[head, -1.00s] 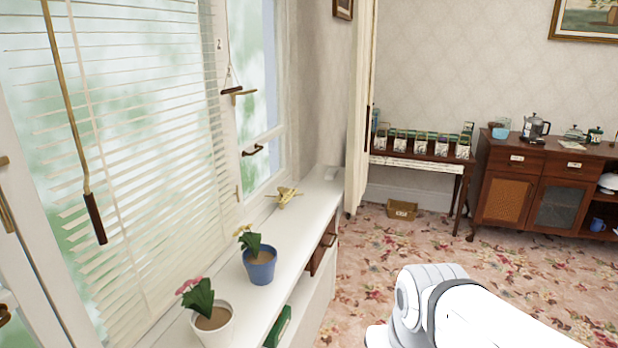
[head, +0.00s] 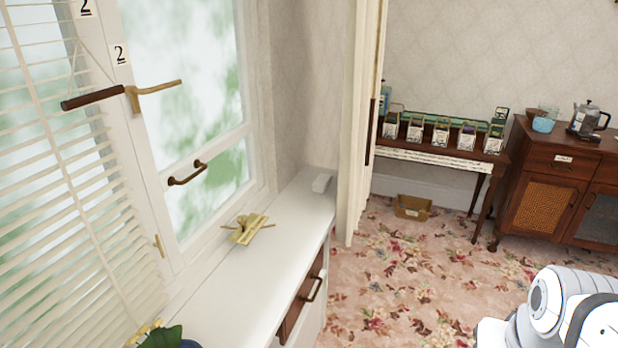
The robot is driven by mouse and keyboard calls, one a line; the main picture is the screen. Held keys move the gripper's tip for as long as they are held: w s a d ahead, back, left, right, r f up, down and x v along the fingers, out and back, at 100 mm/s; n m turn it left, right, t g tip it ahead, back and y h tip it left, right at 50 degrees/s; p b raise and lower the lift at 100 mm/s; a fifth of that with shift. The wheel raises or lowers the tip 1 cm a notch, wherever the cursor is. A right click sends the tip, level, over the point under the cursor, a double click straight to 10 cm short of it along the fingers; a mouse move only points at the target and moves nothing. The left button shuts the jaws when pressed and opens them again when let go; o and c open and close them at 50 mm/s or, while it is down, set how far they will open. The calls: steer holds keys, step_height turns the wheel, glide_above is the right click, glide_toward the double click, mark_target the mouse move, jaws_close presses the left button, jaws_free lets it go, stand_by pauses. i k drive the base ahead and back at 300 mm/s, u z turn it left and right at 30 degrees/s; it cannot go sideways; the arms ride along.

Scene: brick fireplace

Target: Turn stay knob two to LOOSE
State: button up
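The window marked "2" (head: 120,53) is at the left in the head view. A brass lever handle (head: 150,92) is on its frame just below the label. A brass fitting with thin projecting arms (head: 248,229) sits on the white sill (head: 222,270) below this window. It may be the window stay with its knob. No LOOSE marking is readable, and I cannot tell how the knob is turned. Part of my white arm shows at the lower right, well away from the window. My gripper is not in view.
A dark wooden bar (head: 93,99) hangs by the blind (head: 60,170). A brown pull handle (head: 187,173) is lower on the window. A potted plant (head: 160,337) stands at the sill's near end. A drawer handle (head: 314,287) sticks out below the sill. Flowered carpet lies open at right.

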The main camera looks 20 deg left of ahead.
mark_target(241, 219)
steer(key=u, duration=0.5)
steer(key=i, duration=1.05)
steer(key=u, duration=0.85)
steer(key=k, duration=0.85)
steer(key=u, duration=0.2)
steer(key=i, duration=0.9)
steer(key=z, duration=0.05)
